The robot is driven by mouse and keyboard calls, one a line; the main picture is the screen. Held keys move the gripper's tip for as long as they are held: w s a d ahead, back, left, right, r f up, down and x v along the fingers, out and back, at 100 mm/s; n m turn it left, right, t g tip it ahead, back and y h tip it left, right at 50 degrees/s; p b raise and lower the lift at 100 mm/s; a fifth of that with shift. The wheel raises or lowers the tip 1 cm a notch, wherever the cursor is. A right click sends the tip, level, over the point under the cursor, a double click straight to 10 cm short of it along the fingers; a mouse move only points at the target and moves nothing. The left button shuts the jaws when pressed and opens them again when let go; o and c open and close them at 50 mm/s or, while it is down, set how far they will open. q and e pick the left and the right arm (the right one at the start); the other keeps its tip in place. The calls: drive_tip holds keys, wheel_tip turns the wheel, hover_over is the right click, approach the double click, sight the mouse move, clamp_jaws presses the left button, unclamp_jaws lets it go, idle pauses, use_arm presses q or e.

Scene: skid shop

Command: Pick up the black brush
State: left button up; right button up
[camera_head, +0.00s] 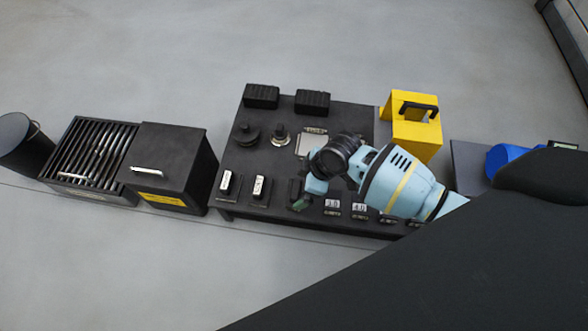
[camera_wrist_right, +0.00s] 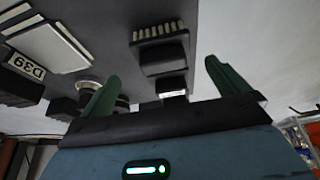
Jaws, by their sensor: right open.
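In the right wrist view, a black block-shaped thing with a row of pale bristles or teeth (camera_wrist_right: 160,32), which looks like the black brush, is in front of my right gripper (camera_wrist_right: 165,88). It lies between the lines of the two green fingers and beyond their tips, apart from them. My right gripper (camera_head: 303,203) also shows in the head view, low over the front part of the black table, open and empty. A small dark thing (camera_head: 294,187) is right beside its fingertips there; I cannot tell for sure that it is the brush. My left gripper is out of view.
The black table (camera_head: 232,155) carries two black blocks (camera_head: 312,101), round knobs (camera_head: 280,133) and white-topped pieces (camera_head: 260,188). A yellow box (camera_head: 415,130) stands right of it. A black box (camera_head: 172,165) and a slatted rack (camera_head: 88,155) stand left. Floor behind is clear.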

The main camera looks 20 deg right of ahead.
sight(296, 189)
drive_tip(key=shift+w+a+f, duration=0.1)
drive_tip(key=shift+a+f, duration=0.1)
drive_tip(key=shift+f, duration=0.5)
drive_tip(key=shift+a+f+b, duration=0.1)
drive_tip(key=shift+f+b, duration=0.05)
drive_tip(key=shift+b, duration=0.15)
drive_tip(key=b+x, duration=0.3)
drive_tip(key=x, duration=0.2)
drive_tip(key=shift+a, duration=0.15)
drive_tip(key=c, duration=1)
drive_tip(key=shift+o, duration=0.2)
